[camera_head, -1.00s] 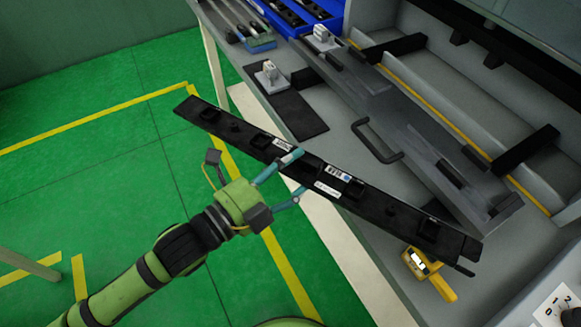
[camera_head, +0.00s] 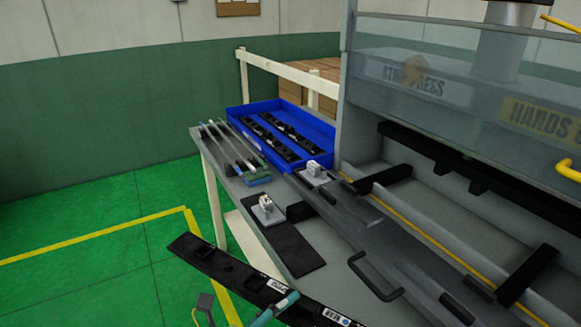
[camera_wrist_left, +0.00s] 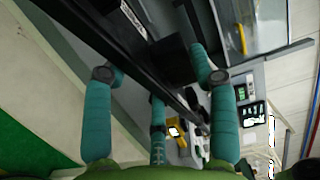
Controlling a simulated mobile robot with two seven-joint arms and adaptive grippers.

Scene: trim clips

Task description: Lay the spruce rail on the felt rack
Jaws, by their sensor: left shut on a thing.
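A long black trim rail (camera_head: 207,260) with white labels crosses the bottom of the head view, tilted down to the right; its right end is out of frame. I take it as the spruce rail, though no name is readable. My left gripper (camera_head: 277,308) is shut on it near the labels, with only a teal finger showing there. The left wrist view shows the rail (camera_wrist_left: 148,62) running between the teal fingers (camera_wrist_left: 155,68). A flat dark mat (camera_head: 285,249) lies on the bench beyond the rail; I cannot tell whether it is the felt rack. My right gripper is out of view.
A blue tray (camera_head: 318,147) holds black rails at the back. Several thin rods (camera_head: 228,147) lie left of it. A press with a black handle (camera_head: 376,278) fills the right. Green floor lies left.

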